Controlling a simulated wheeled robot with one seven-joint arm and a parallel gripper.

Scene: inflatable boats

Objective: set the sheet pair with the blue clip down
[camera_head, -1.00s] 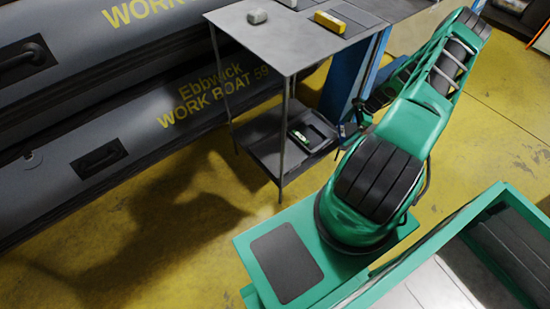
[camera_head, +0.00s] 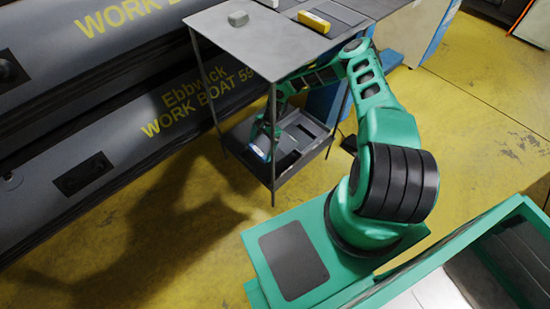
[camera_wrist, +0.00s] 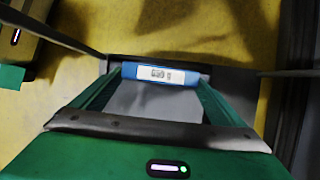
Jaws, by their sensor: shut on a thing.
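In the wrist view the blue clip (camera_wrist: 188,76), with a white printed label, lies crosswise between the tips of my gripper (camera_wrist: 160,77). The fingers are shut on it at both ends. A grey flat surface shows between the fingers, and I cannot tell whether it is the sheet pair or what lies beneath. In the head view my gripper (camera_head: 266,136) is at the left part of the cart's lower shelf, under the top. A small blue and white patch, the clip (camera_head: 258,153), shows there. I cannot tell whether it touches the shelf.
The lower shelf (camera_head: 236,137) also bears grey and dark flat pieces at its right. Thin posts and the top (camera_head: 275,55) frame it closely. Grey boat tubes (camera_head: 120,150) stand at the left.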

